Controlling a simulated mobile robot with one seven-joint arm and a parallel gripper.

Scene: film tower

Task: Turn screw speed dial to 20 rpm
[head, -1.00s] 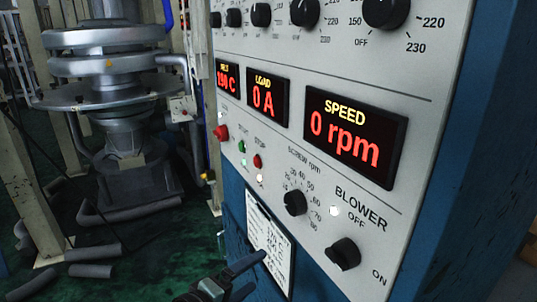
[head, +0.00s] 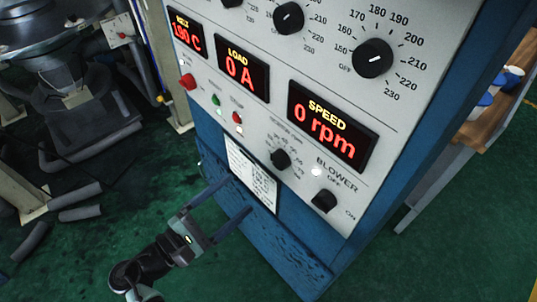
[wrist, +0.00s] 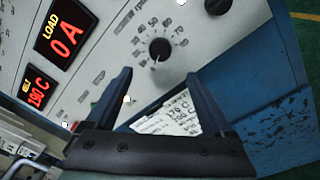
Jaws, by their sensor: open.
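The screw speed dial (head: 280,159) is a small black knob with a printed rpm scale, low on the grey control panel. It also shows in the wrist view (wrist: 159,49), ahead of the gap between my fingers, with a light pointer mark toward its lower side. The speed display (head: 328,125) above it reads 0 rpm in red. My gripper (head: 232,203) is open and empty, in front of the cabinet, lower and to the left of the dial in the head view. In the wrist view my two dark fingers (wrist: 162,84) stand apart and do not touch the dial.
The blower switch (head: 324,201) is a black knob right of the dial. Stop and start buttons and a red button (head: 187,81) lie to the left. A notice sheet (head: 251,174) hangs below. A wooden table (head: 490,112) stands at the right; green floor lies between.

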